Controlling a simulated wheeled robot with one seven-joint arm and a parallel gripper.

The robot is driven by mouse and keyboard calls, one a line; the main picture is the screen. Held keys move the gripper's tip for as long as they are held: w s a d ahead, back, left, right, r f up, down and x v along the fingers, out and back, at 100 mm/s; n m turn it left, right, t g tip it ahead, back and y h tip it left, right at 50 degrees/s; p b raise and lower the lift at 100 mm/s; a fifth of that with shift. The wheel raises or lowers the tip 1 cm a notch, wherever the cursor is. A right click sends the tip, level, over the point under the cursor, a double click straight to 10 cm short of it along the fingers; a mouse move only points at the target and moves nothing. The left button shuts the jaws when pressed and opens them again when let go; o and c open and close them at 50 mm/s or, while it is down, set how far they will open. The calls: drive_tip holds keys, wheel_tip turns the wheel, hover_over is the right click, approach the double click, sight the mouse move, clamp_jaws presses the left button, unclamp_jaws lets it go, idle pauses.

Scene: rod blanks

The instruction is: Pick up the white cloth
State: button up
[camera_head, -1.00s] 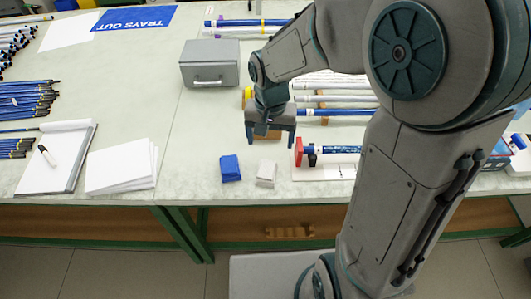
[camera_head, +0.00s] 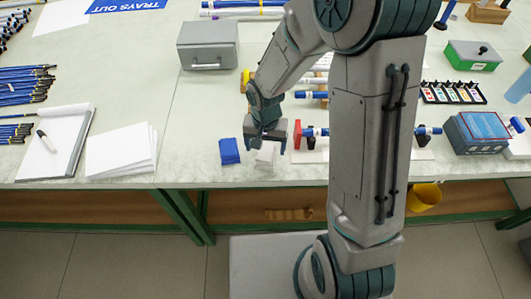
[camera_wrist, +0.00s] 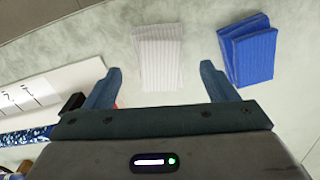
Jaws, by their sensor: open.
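The white cloth (camera_head: 265,155) is a small folded pad near the front edge of the bench. In the wrist view the white cloth (camera_wrist: 158,55) lies between and just beyond the two fingertips, with nothing gripped. My gripper (camera_head: 265,142) hangs over the cloth and hides part of it in the head view. In the wrist view my gripper (camera_wrist: 160,75) is open, with its fingers spread wider than the cloth.
A blue folded cloth (camera_head: 229,151) lies just left of the white one, near one finger in the wrist view (camera_wrist: 248,48). A red stop with a blue rod (camera_head: 297,135) stands to the right. A grey box (camera_head: 208,45) sits behind. Paper stacks (camera_head: 120,152) lie left.

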sight(266, 151)
drive_tip(key=shift+f, duration=1.45)
drive_tip(key=c, duration=1.1)
drive_tip(key=shift+r, duration=0.1)
wheel_tip(266, 151, up, 10)
drive_tip(key=shift+f, duration=0.1)
drive_tip(key=shift+o, duration=1)
drive_tip(key=shift+c, duration=0.5)
